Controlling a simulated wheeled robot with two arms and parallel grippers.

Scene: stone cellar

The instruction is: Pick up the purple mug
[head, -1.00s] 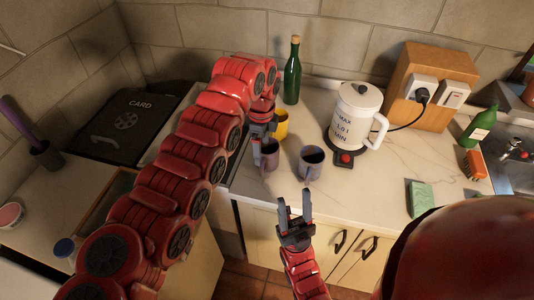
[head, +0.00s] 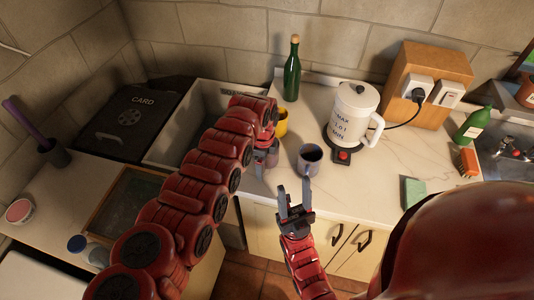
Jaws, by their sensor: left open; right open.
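A greyish-purple mug (head: 309,158) with a dark inside stands upright on the counter. A second purplish mug (head: 272,157) stands left of it, mostly hidden behind my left gripper. I cannot tell for sure which one is the purple mug. My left gripper (head: 260,168) points down at the near left side of the second mug; whether it touches the mug is unclear. My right gripper (head: 294,188) is open and empty, fingers up, in front of the counter edge and below the first mug.
A yellow mug (head: 282,123) stands behind, partly covered by my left arm. A white kettle (head: 352,112) stands right of the mugs, a green bottle (head: 292,70) at the back. A green sponge (head: 413,192) is at right.

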